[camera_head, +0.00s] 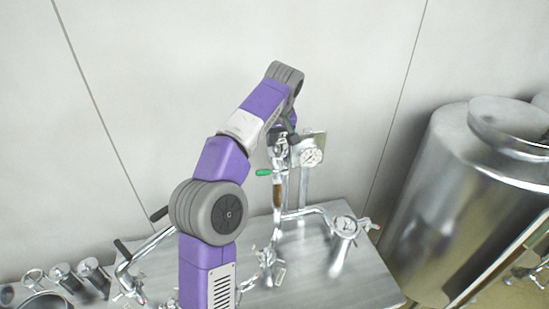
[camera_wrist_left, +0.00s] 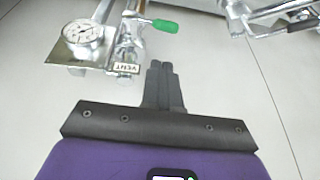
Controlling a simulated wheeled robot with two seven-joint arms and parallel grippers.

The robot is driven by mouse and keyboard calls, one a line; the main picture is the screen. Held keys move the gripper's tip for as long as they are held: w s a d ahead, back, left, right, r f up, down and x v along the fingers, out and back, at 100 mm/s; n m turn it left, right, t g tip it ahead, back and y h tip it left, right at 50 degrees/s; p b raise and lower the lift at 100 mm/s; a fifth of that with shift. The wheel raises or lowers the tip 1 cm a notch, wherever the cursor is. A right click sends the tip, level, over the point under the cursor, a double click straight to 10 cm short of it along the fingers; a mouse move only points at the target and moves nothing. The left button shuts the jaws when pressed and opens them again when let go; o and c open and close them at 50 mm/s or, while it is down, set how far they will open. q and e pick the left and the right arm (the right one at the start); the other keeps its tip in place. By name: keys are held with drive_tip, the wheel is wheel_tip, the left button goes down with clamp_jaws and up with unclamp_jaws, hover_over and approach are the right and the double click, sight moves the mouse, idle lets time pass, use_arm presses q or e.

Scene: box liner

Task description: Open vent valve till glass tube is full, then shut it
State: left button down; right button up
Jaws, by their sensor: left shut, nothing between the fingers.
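The vent valve has a green handle (camera_head: 264,172), which points left from the top of the upright pipe in the head view. In the left wrist view the green handle (camera_wrist_left: 165,26) sticks out sideways from the metal valve body, above a plate marked VENT (camera_wrist_left: 125,68). The glass tube (camera_head: 278,194) stands just below the valve and looks amber-brown; its exact liquid level is too small to tell. My left gripper (camera_wrist_left: 163,66) is shut and empty, apart from the handle and close to the VENT plate. In the head view the wrist partly hides the valve top. My right gripper is not in view.
A pressure gauge (camera_head: 312,157) sits on a bracket beside the valve. Pipes and another fitting (camera_head: 345,227) stand on the metal bench (camera_head: 370,280). A big steel tank (camera_head: 470,190) is at the right. Metal cups (camera_head: 65,275) are at lower left. A bare wall lies behind.

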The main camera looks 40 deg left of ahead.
use_arm(q)
wheel_tip(320, 180, down, 2)
approach(264, 170)
drive_tip(key=x, duration=0.5)
drive_tip(key=shift+a+f, duration=0.15)
drive_tip(key=shift+w+a+f, duration=0.15)
drive_tip(key=shift+f, duration=0.5)
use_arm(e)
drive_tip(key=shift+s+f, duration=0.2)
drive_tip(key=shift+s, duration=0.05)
